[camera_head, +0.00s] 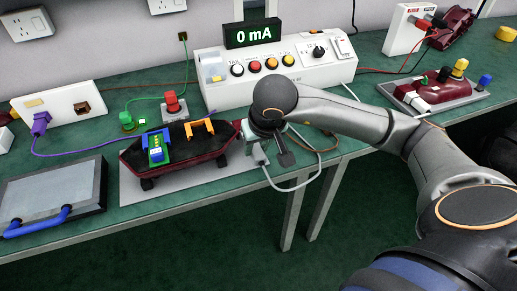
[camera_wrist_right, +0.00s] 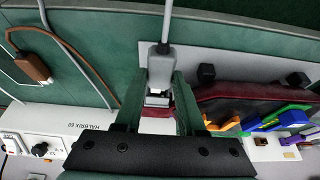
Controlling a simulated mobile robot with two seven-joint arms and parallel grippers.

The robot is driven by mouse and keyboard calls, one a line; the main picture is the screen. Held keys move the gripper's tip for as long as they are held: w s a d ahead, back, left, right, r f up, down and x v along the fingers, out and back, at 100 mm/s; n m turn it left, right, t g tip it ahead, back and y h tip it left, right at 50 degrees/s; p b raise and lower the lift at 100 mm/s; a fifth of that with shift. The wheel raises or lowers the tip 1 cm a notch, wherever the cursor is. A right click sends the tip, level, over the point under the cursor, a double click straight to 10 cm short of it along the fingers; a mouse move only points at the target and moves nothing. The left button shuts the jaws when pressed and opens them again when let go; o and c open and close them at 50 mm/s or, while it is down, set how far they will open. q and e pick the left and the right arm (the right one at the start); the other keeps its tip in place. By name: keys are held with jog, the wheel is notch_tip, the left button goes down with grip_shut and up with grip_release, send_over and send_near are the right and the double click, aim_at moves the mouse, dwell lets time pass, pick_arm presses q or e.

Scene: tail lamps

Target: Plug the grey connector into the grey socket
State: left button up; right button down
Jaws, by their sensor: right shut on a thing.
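The grey connector (camera_head: 259,154), with a grey cable, is at the right end of the dark red tail lamp (camera_head: 190,150). In the right wrist view the connector (camera_wrist_right: 160,65) is between the fingers of my right gripper (camera_wrist_right: 166,92), which is shut on it. In the head view my right gripper (camera_head: 270,143) is mostly hidden by its own wrist. The connector's front end faces a small light grey block beside the lamp. The grey socket itself is not clearly visible, and I cannot tell whether the connector is in it. My left gripper is not in view.
A white tester box (camera_head: 290,75) stands behind, its display (camera_head: 252,33) reading 0 mA. Blue, green and orange clips (camera_head: 156,148) sit on the lamp. A brown connector (camera_wrist_right: 33,67) lies near the gripper. A grey case (camera_head: 50,197) is at left. The table's front edge is close.

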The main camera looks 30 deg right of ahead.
jog(key=shift+w+d, duration=0.2)
jog(key=shift+w, duration=0.6)
jog(key=shift+c, duration=2.1)
grip_release()
jog(key=v, duration=0.6)
jog(key=shift+r+p, duration=0.3)
jog(key=shift+p, duration=0.05)
jog(key=v, duration=0.6)
jog(key=shift+p, duration=0.4)
